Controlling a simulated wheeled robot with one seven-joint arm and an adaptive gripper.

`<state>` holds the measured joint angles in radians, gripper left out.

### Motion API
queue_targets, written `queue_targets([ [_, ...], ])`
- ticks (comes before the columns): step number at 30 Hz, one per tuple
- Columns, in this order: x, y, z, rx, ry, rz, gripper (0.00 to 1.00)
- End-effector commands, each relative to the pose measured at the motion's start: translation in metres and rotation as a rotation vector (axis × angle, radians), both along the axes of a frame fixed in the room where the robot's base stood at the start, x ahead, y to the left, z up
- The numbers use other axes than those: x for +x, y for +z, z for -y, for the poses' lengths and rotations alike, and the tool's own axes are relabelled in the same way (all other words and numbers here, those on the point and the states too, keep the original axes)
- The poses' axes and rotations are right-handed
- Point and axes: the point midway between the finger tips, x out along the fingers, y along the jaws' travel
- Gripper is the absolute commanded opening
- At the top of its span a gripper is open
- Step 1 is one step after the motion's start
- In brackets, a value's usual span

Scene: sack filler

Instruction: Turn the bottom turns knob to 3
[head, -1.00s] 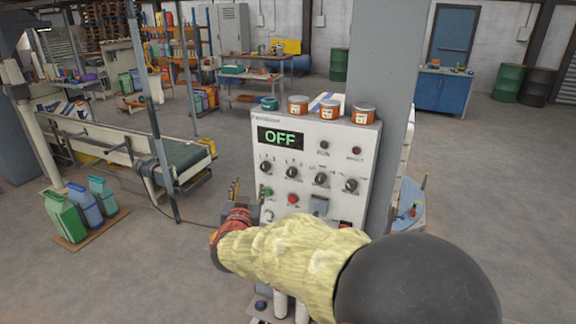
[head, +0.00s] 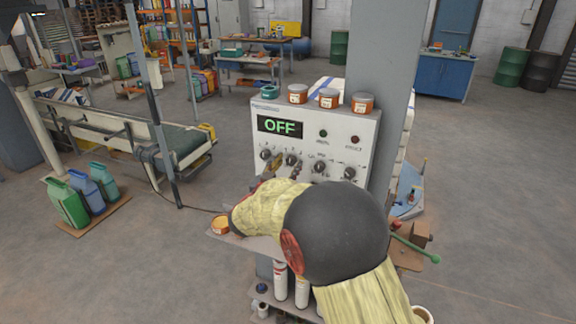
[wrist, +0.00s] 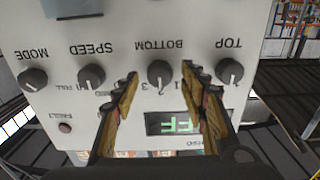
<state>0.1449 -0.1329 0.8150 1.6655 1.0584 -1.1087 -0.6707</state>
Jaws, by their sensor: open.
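The bottom turns knob (wrist: 160,73) is a dark round knob with the label BOTTOM, upside down in the wrist view. In the head view the same knob (head: 291,160) is second from the left in the row. My gripper (wrist: 160,80) is open, with one yellowish fingertip on each side of this knob in the picture. I cannot tell whether the fingertips reach it in depth or touch it. Printed numbers show beside the knob, partly hidden by the fingers. I cannot read its pointer's setting clearly.
The TOP knob (wrist: 229,71) and SPEED knob (wrist: 91,76) flank it closely, with the MODE knob (wrist: 33,79) farther out. The panel's display (head: 280,125) reads OFF. Several orange-labelled jars (head: 329,98) stand on the cabinet top. My arm hides the panel's lower part.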

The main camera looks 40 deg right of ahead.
Motion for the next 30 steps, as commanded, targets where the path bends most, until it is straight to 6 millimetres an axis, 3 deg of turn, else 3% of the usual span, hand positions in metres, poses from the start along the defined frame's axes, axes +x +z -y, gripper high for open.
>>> queue_targets([
  [9, 0.0015, -0.0001, 0.0028, 0.0, 0.0, 0.0, 0.44],
  [30, 0.0016, 0.0002, 0.0025, 0.0, 0.001, 0.0, 0.04],
])
